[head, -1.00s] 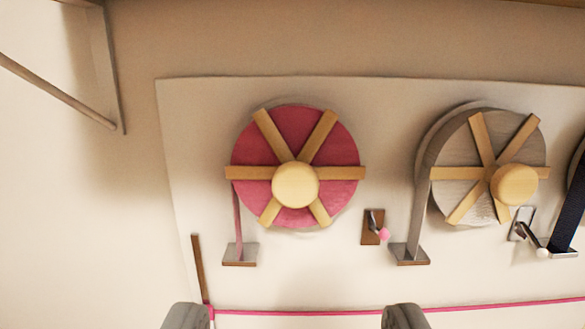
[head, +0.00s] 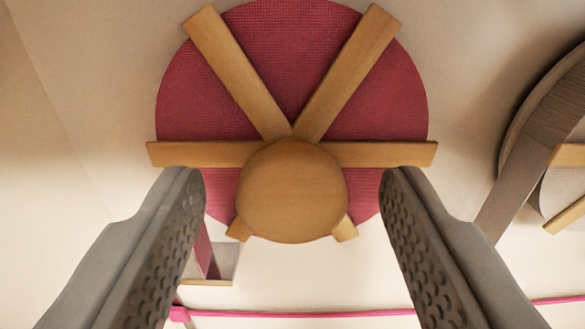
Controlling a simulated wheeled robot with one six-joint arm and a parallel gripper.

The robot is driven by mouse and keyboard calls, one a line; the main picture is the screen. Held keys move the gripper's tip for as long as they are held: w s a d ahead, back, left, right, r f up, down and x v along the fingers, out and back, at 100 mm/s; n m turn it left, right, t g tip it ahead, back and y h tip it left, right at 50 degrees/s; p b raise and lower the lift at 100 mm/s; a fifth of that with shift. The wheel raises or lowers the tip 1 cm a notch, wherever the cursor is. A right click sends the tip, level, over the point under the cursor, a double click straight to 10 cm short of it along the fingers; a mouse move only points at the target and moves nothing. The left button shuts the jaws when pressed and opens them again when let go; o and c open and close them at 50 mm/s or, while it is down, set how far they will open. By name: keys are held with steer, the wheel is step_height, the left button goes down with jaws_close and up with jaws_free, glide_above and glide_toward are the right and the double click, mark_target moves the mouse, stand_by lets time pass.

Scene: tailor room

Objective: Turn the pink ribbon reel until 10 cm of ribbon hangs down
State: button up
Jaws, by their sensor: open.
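The pink ribbon reel (head: 300,65) fills the upper middle of the head view. It is a round pink disc on the wall panel with wooden spokes and a round wooden knob (head: 292,190) at its centre. My gripper (head: 292,185) is open, with one grey finger on each side of the knob and visible gaps between. I cannot tell how deep the fingertips reach. The pink ribbon (head: 203,250) comes down at the reel's lower left to a small metal plate (head: 222,264), partly hidden by my left finger. The ribbon's free end is not clear.
A grey reel (head: 545,130) with its ribbon is at the right, apart from my right finger. A pink line (head: 300,313) runs across the panel below the reel. The pale panel (head: 90,110) left of the reel is clear.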

steer(key=shift+w, duration=0.15)
steer(key=shift+c, duration=0.4)
steer(key=c, duration=0.9)
steer(key=shift+o, duration=0.2)
steer(key=shift+n, duration=0.4)
steer(key=n, duration=0.4)
steer(key=shift+a+n, duration=0.1)
steer(key=shift+n, duration=0.2)
steer(key=n, duration=0.4)
steer(key=shift+f, duration=0.1)
steer(key=n, duration=0.5)
steer(key=shift+a+f, duration=0.1)
steer(key=shift+f+n, duration=0.1)
steer(key=shift+n, duration=2.2)
